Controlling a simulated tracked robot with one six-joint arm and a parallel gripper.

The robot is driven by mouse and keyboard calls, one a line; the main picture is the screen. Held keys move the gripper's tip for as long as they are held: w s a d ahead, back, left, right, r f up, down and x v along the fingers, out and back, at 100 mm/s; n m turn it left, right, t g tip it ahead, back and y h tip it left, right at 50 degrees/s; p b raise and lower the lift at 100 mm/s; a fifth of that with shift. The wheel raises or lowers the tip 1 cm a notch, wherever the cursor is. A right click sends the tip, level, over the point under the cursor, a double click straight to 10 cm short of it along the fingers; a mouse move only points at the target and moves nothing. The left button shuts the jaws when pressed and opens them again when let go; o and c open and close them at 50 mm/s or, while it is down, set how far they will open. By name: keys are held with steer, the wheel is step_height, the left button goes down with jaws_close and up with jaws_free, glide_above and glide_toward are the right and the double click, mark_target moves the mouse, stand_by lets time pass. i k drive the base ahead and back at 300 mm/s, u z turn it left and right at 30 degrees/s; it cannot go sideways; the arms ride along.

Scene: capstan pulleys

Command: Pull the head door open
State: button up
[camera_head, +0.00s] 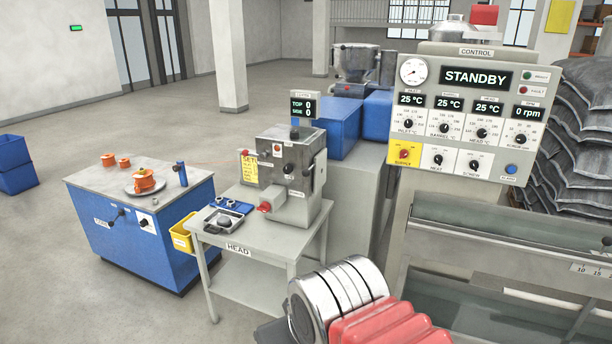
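The head (290,175) is a grey boxy machine on a light grey table with a HEAD label (238,249), at the centre of the head camera view. Its front right face (300,165) carries dark knobs and looks closed. I cannot make out the door's edges or which knob is its handle. A red knob (264,207) sticks out low on the left side. A yellow note (249,168) is on the left face. Polished metal rings and red ridged parts fill the bottom centre, apart from the head in the picture.
A blue cabinet (108,233) with orange spools (143,179) stands left. Between it and the table hangs a yellow bin (183,238). A control panel (470,120) reads STANDBY at right. A small tray (223,219) lies beside the head. Floor at lower left is clear.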

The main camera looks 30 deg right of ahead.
mark_target(319, 166)
steer(key=i, duration=0.95)
